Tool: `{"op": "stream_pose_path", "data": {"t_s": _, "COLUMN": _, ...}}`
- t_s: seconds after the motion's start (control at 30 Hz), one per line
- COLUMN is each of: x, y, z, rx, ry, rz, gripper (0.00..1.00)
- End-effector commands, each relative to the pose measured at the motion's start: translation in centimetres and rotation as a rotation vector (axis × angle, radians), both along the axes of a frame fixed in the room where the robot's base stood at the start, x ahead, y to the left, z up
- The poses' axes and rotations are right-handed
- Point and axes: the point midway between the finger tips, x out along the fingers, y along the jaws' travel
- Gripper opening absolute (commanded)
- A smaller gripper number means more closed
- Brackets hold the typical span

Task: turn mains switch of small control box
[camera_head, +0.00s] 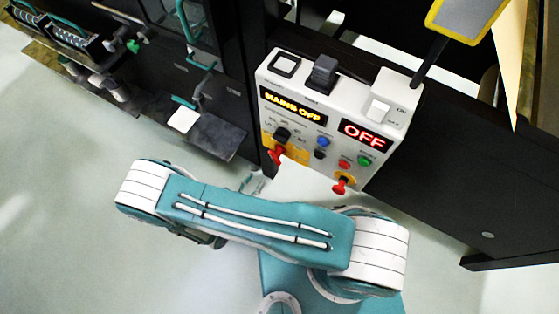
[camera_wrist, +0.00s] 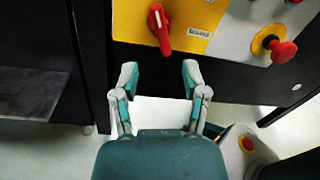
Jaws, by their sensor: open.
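The small control box (camera_head: 335,110) is a pale box whose lit displays read "MAINS OFF" and "OFF". Its mains switch (camera_head: 276,155) is a red rotary handle on a yellow plate at the box's lower left. In the wrist view the mains switch (camera_wrist: 160,28) points nearly up and down, slightly tilted, at the top centre. My gripper (camera_wrist: 159,76) is open and empty, its two fingertips below the handle in the picture and apart from it. In the head view my arm hides the gripper.
A red mushroom button (camera_wrist: 283,52) on a yellow ring sits right of the switch; it also shows in the head view (camera_head: 340,185). A black selector knob (camera_head: 282,136) is just above the switch. Another red button (camera_wrist: 246,143) is at the wrist view's lower right.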

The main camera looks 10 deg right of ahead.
Motion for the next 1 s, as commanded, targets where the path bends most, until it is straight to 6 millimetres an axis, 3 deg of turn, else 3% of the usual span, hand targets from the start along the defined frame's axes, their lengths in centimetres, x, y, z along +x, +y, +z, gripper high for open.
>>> {"op": "stream_pose_path", "data": {"t_s": 0.1, "x": -0.5, "y": 0.1, "z": 0.3, "rx": -0.103, "ry": 0.103, "rz": 0.070, "gripper": 0.57}}
{"op": "stream_pose_path", "data": {"t_s": 0.27, "x": -0.1, "y": -0.3, "z": 0.4, "rx": -0.131, "ry": 0.132, "rz": 0.084, "gripper": 0.57}}
{"op": "stream_pose_path", "data": {"t_s": 0.7, "x": 5.2, "y": -4.6, "z": 0.4, "rx": -0.126, "ry": 0.129, "rz": 0.077, "gripper": 0.57}}
{"op": "stream_pose_path", "data": {"t_s": 1.0, "x": 7.7, "y": -6.5, "z": 0.4, "rx": -0.128, "ry": 0.127, "rz": 0.080, "gripper": 0.57}}
